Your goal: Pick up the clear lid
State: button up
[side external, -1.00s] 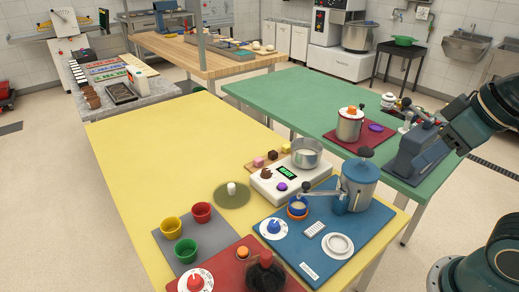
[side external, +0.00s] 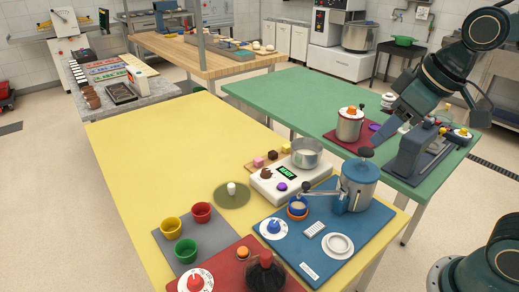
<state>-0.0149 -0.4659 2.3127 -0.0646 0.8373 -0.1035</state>
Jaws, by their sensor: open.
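The clear lid (side external: 232,196) looks like a see-through, olive-tinted disc with a white knob in its middle. It lies flat on the yellow table (side external: 150,140), left of the white scale, and nothing covers it. My gripper (side external: 394,126) hangs over the green table at the right, pointing down and to the left. It is open, well apart from the lid and higher than it. Its fingertips are small and partly blend with the grey-blue machine behind.
A white scale (side external: 264,187) with a metal pan (side external: 306,153) stands right of the lid. Red, yellow and green cups (side external: 186,249) stand in front-left. The yellow table's back left is clear.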

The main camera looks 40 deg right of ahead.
jog(key=w+a+f+n+y, duration=0.1)
jog(key=w+a+f+n, duration=0.1)
jog(key=w+f, duration=0.3)
jog(key=w+a+f+n+g, duration=0.1)
jog(key=w+a+f, duration=0.3)
jog(key=w, duration=1)
jog(key=w+a+f+n+g+y, duration=0.1)
jog(key=w+a+f+n, duration=0.2)
jog(key=w+f, duration=0.5)
jog(key=shift+w+a+n+y, duration=0.15)
jog(key=shift+w+n+y, duration=0.25)
jog(key=shift+w, duration=0.85)
jog(key=shift+f, duration=0.1)
send_over(232, 185)
jog(key=s+d, duration=0.2)
jog(key=shift+w+a+f, duration=0.1)
jog(key=shift+f, duration=1.8)
jog(key=shift+w+a+f, duration=0.1)
jog(key=shift+f, duration=1.8)
jog(key=shift+x, duration=2.6)
